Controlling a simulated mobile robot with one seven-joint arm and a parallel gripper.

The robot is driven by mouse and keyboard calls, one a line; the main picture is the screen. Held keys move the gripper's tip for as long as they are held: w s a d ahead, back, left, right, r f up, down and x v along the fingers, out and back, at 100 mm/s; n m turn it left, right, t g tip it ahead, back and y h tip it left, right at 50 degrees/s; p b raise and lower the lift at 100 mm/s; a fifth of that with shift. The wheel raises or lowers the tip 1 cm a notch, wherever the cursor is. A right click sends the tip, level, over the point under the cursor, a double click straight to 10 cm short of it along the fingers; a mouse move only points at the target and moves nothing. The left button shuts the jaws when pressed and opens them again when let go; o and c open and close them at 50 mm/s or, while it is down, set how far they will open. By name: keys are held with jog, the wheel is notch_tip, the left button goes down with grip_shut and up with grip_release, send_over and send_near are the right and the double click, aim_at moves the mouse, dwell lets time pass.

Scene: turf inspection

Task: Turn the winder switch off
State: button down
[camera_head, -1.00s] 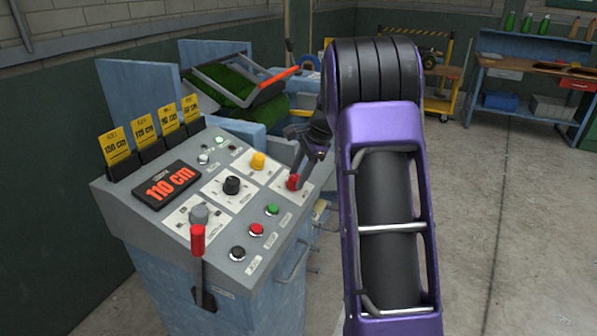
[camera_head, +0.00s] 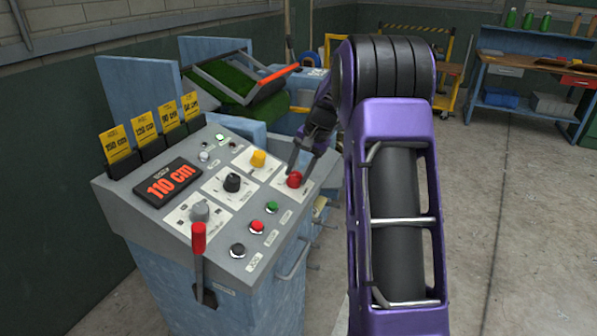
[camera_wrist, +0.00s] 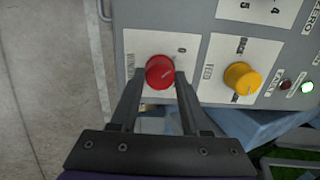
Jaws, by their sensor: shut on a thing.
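The winder switch (camera_head: 294,179) is a red round knob on a white plate at the right side of the grey sloped panel. In the wrist view the same red knob (camera_wrist: 160,72) sits beside the printed word WINDER, with a 0 mark near its upper right. A pale pointer line shows on its face. My gripper (camera_wrist: 159,76) has one finger on each side of the knob and is shut on it. In the head view my gripper (camera_head: 296,170) reaches down onto the knob, and its fingertips are small there.
A yellow feed knob (camera_wrist: 241,78) stands close beside the winder knob. A black knob (camera_head: 232,183), a grey knob (camera_head: 200,211), push buttons (camera_head: 257,227) and a red-handled lever (camera_head: 199,238) share the panel. A display (camera_head: 174,181) reads 110 cm. Open floor lies right.

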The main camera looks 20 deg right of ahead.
dwell(0.4)
jog(key=shift+c, duration=1.9)
grip_release()
jog(key=p+v, duration=0.2)
jog(key=v, duration=1.5)
jog(key=shift+r, duration=0.2)
jog(key=shift+s, duration=0.1)
